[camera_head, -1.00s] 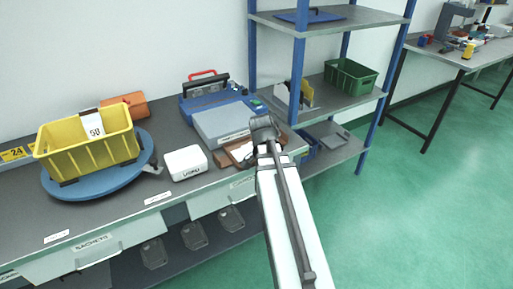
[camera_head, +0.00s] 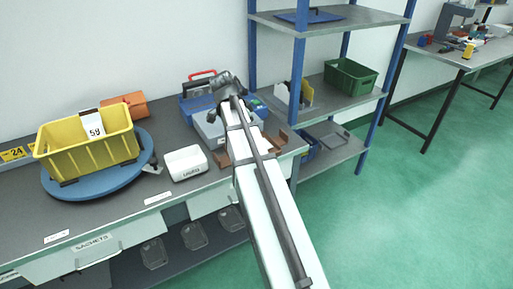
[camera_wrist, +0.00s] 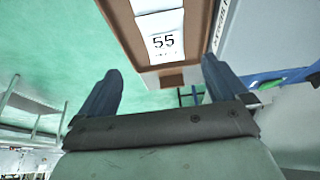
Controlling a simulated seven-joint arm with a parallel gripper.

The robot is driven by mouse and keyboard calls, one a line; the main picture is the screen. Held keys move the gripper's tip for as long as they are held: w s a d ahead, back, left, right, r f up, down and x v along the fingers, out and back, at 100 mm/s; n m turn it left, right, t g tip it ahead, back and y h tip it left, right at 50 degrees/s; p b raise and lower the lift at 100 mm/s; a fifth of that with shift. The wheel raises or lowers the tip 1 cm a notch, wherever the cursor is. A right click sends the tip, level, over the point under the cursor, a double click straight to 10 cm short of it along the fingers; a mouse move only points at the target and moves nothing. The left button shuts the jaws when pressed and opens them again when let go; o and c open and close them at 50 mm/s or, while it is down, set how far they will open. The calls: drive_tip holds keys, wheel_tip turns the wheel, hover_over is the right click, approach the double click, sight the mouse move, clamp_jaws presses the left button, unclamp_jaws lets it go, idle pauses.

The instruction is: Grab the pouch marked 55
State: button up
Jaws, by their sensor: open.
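The pouch marked 55 (camera_wrist: 163,42) is white with dark digits. It lies in a brown tray (camera_wrist: 122,32) in the upper middle of the wrist view. In the head view the brown tray (camera_head: 279,142) shows on both sides of my arm, and the pouch is hidden behind the arm. My gripper (camera_wrist: 160,84) is open and empty, its two fingers apart, with the pouch ahead between and beyond the fingertips. In the head view my gripper (camera_head: 224,84) is over the blue and grey machine behind the tray.
The blue and grey machine (camera_head: 205,128) stands behind the tray. Blue shelving (camera_head: 340,105) rises to the right. Bare bench (camera_head: 115,214) lies in front of the turntable.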

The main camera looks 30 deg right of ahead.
drive_tip(key=shift+x, duration=1.95)
drive_tip(key=shift+w+x, duration=0.2)
drive_tip(key=shift+x, duration=1.1)
drive_tip(key=shift+w+x, duration=0.15)
drive_tip(key=shift+x, duration=1.1)
drive_tip(key=c, duration=1.2)
